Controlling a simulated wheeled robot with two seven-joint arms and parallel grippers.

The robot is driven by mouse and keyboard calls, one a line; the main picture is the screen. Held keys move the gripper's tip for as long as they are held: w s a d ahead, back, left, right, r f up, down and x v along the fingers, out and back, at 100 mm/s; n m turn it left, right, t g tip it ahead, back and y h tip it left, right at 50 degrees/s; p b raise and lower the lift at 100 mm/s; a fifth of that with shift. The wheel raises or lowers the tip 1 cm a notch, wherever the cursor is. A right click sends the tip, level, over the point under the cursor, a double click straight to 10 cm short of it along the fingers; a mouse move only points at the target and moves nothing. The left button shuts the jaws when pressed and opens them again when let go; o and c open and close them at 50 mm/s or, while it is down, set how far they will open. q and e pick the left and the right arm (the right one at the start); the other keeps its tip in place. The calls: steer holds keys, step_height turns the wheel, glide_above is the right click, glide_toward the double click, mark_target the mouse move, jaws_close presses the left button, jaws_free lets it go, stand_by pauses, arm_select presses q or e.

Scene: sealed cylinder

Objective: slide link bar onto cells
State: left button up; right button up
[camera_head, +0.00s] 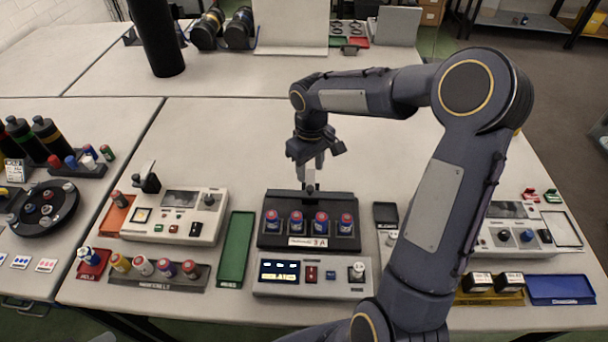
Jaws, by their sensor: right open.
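Several blue cells with red tops (296,222) stand upright in a row in a black fixture (268,240) at the centre of the table. A dark bar (335,196) with a small upright knob (310,188) lies along the fixture's back edge, behind the cells; it looks like the link bar, though its outline is hard to separate from the fixture. My right gripper (310,172) points down just above the knob. Its jaws are open, and I cannot tell whether the fingertips pass either side of the knob. My left gripper is out of view.
A grey control box (312,288) with a lit display stands in front of the fixture. A green tray (236,250) and another device (172,240) are to the left. A blue tray (560,290) lies at the right.

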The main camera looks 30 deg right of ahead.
mark_target(310, 188)
steer(key=shift+s+f+p, duration=0.1)
steer(key=shift+f+p, duration=0.2)
steer(key=shift+f, duration=2.75)
steer(key=shift+c, duration=0.3)
jaws_close()
